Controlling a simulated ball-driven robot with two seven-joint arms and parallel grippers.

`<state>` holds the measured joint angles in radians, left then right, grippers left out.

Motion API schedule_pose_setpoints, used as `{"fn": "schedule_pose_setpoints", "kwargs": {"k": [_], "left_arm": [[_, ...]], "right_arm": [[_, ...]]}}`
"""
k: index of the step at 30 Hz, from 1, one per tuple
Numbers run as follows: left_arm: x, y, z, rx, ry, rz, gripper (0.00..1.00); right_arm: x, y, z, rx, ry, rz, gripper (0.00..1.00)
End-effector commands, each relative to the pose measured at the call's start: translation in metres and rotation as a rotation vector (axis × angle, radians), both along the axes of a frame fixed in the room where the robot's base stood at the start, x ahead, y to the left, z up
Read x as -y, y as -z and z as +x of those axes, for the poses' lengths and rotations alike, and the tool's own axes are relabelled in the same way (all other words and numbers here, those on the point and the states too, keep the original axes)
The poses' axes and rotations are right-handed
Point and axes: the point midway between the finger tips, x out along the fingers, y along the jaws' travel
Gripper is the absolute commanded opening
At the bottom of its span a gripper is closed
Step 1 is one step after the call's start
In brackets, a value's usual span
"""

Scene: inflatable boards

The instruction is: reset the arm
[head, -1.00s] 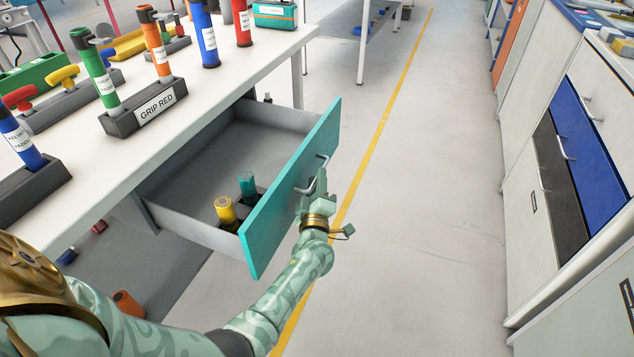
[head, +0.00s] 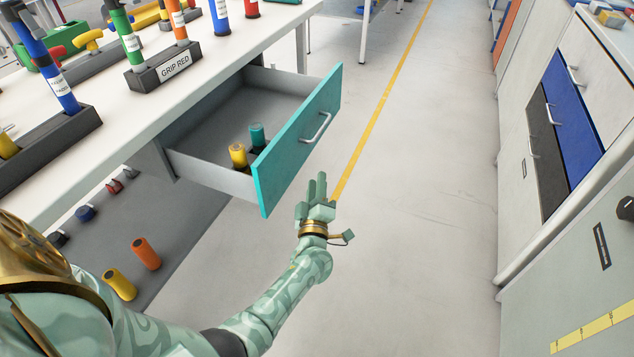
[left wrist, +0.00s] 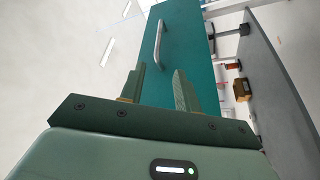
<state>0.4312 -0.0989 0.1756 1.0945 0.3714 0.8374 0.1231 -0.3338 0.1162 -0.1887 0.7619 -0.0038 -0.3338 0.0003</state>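My left gripper (head: 316,182) is in front of the open drawer, below and apart from its handle. In the left wrist view the two fingers (left wrist: 160,75) stand apart with nothing between them, so it is open and empty. The drawer has a teal front (head: 298,140) and a grey metal handle (head: 318,128). In the left wrist view the teal front (left wrist: 190,45) and the handle (left wrist: 159,42) lie beyond the fingertips. The drawer is pulled out and holds a yellow-topped cylinder (head: 238,155) and a teal one (head: 257,135). My right gripper is not in view.
The white workbench (head: 110,115) stands at the left, with a black holder marked GRIP RED (head: 165,66) on it. Loose orange (head: 146,253) and yellow (head: 119,284) cylinders lie under it. Cabinets (head: 545,120) line the right. The floor between is clear.

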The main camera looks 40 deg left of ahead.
Motion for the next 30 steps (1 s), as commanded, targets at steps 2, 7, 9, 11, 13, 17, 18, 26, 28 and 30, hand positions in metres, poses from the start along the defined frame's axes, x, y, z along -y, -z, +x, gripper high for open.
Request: {"fn": "schedule_pose_setpoints", "kwargs": {"k": [2, 7, 9, 11, 13, 17, 18, 26, 28, 30], "left_arm": [[0.000, 0.000, 0.000, 0.000, 0.000, 0.000, 0.33], [0.000, 0.000, 0.000, 0.000, 0.000, 0.000, 0.33], [0.000, 0.000, 0.000, 0.000, 0.000, 0.000, 0.33], [0.000, 0.000, 0.000, 0.000, 0.000, 0.000, 0.33], [0.000, 0.000, 0.000, -0.001, 0.000, 0.001, 0.33], [0.006, 0.003, -0.002, -0.052, 0.047, 0.048, 0.33], [0.011, 0.005, -0.005, -0.094, 0.085, 0.087, 0.33], [0.079, 0.053, -0.082, -0.683, 0.522, 0.611, 0.33], [0.090, 0.066, -0.122, -0.873, 0.629, 0.773, 0.33], [0.094, 0.073, -0.160, -1.042, 0.712, 0.914, 0.33]], "right_arm": [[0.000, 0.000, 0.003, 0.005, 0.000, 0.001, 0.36], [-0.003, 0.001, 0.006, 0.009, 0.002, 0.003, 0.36], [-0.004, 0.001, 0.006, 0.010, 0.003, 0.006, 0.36], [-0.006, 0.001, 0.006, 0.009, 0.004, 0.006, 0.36], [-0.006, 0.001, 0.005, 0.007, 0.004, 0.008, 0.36], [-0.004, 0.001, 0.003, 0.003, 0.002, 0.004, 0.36], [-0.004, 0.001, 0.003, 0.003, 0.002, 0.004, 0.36], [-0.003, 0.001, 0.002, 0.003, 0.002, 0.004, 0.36], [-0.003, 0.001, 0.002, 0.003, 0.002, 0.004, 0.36], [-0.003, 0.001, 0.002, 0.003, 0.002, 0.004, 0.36]]}}
